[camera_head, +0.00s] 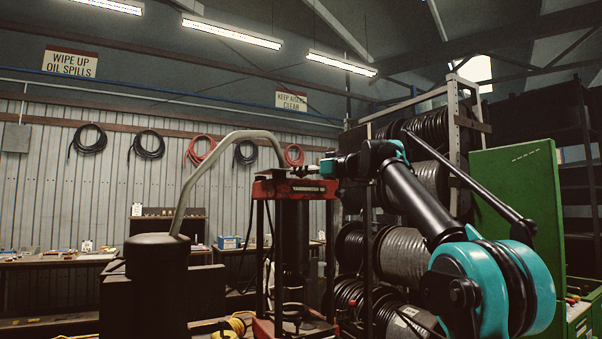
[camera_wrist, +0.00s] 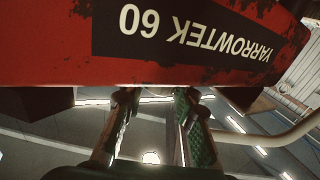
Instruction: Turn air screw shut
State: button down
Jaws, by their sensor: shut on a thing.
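The red crimper head (camera_head: 295,188) stands in the middle of the head view on dark posts. It fills the top of the wrist view (camera_wrist: 50,45), its YARROWTEK 60 label upside down. My gripper (camera_head: 328,168) reaches in from the right at the top right of the head. In the wrist view my gripper's two fingers (camera_wrist: 155,98) meet the edge of the head, with a gap showing between them. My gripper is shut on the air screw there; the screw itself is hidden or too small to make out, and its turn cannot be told.
A grey bent pipe (camera_head: 205,160) rises from a dark cylinder (camera_head: 157,275) left of the crimper. Hose reels on a rack (camera_head: 405,255) stand close behind my arm. A green cabinet (camera_head: 518,205) is at the right. Benches (camera_head: 60,260) line the back wall.

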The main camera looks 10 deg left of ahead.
jog(key=shift+n+g+y, duration=0.7)
jog(key=shift+n+g, duration=0.1)
jog(key=shift+g, duration=0.4)
jog(key=c, duration=1.2)
grip_release()
jog(key=v, duration=1.2)
jog(key=shift+w+d, duration=0.15)
